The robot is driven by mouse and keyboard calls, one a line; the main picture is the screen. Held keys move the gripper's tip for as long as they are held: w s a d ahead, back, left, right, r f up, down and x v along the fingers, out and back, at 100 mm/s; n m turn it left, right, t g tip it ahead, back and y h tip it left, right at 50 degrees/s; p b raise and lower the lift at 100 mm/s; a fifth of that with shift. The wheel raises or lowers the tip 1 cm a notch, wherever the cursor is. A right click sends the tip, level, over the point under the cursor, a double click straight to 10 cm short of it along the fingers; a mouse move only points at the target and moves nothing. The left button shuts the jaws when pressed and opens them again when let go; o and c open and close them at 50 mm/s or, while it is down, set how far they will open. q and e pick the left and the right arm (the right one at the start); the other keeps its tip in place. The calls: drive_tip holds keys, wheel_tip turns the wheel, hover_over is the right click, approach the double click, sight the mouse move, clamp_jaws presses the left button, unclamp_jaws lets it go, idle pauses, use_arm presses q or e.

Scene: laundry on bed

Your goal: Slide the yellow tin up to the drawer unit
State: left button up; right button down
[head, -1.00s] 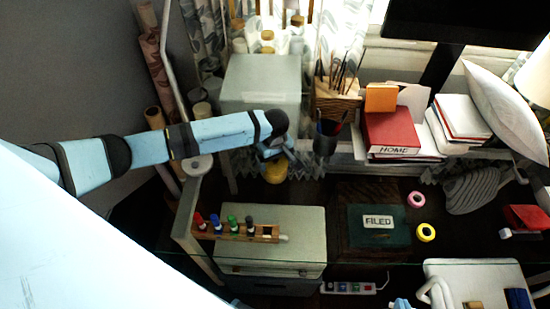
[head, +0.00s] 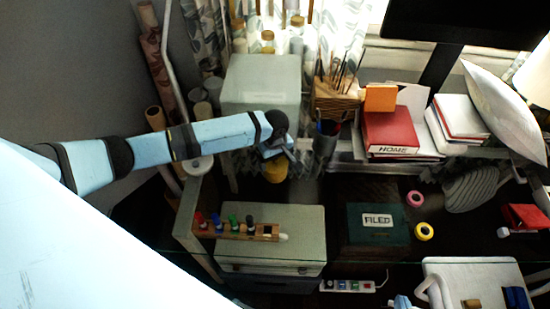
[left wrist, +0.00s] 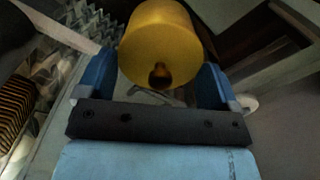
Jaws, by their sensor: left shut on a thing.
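The yellow tin (head: 276,171) is below the end of my left arm, partly hidden by the gripper. My left gripper (head: 275,155) is shut on it. In the left wrist view the tin (left wrist: 160,45) sits between the two blue fingers, with a dark notch in its near side. A pale grey box-shaped unit (head: 262,82) stands just behind the tin; its drawers are not clear. Another pale grey cabinet (head: 290,220) with a front handle stands lower, nearer to me. A small light-blue part at the bottom edge appears to be my right gripper (head: 402,302); its jaws cannot be made out.
A pen cup (head: 326,140) stands close to the right of the gripper. A marker rack (head: 238,230) lies in front. A green FILED box (head: 377,224), pink and yellow tape rolls and a red HOME binder (head: 390,131) are to the right. White rails stand at left.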

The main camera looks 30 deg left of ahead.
use_arm(q)
drive_tip(key=shift+p, duration=0.55)
idle(0.4)
drive_tip(key=o, duration=0.8)
drive_tip(key=shift+c, duration=0.2)
wheel_tip(320, 180, up, 3)
drive_tip(key=p, duration=0.3)
drive_tip(key=shift+f, duration=0.2)
drive_tip(key=shift+r+p, duration=0.55)
drive_tip(key=shift+r, duration=1.65)
clamp_jaws()
drive_tip(key=shift+f, duration=0.2)
